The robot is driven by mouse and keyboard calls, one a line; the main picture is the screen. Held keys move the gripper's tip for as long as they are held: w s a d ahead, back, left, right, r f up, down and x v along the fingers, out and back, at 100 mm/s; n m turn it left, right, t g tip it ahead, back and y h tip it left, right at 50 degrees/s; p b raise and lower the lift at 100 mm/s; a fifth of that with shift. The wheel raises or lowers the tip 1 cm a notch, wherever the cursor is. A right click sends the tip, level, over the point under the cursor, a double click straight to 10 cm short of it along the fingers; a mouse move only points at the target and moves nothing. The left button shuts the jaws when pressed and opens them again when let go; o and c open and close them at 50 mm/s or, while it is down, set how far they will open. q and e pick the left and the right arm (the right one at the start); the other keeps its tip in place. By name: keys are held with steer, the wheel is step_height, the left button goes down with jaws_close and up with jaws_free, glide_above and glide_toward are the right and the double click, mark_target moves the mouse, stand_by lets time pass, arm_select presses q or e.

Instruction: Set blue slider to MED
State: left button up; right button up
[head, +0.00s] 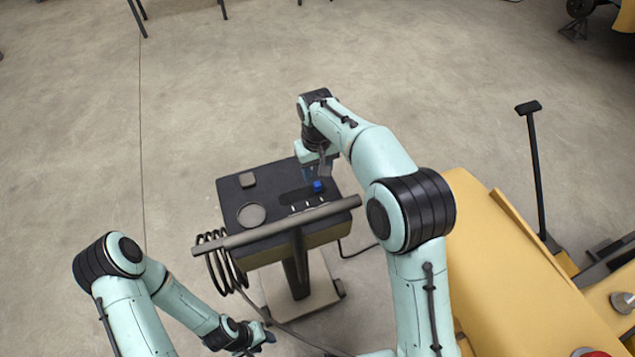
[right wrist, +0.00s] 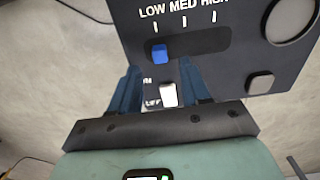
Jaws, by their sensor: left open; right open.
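The blue slider (head: 318,186) sits on the dark top of a control box. In the right wrist view the blue slider (right wrist: 159,53) stands at the left end of its dark slot, in line with the LOW tick. MED and HIGH are printed to its right. My right gripper (right wrist: 162,76) is open, its blue fingers pointing at the panel, apart on either side of a white switch and just short of the slider. In the head view it hangs over the box's far side, partly hidden by its wrist. My left gripper (head: 268,336) is open, low in front of the box.
The control box (head: 231,190) stands on a pedestal, with a grey bar (head: 270,227) across its near side. A round knob (head: 251,215) and a square button (head: 247,180) are on the panel. Coiled cable hangs at left. Yellow machinery (head: 520,285) stands at right; floor is open behind.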

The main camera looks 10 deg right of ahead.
mark_target(317, 184)
step_height(317, 184, down, 5)
steer(key=shift+w+f, duration=0.1)
stand_by(0.3)
jaws_close()
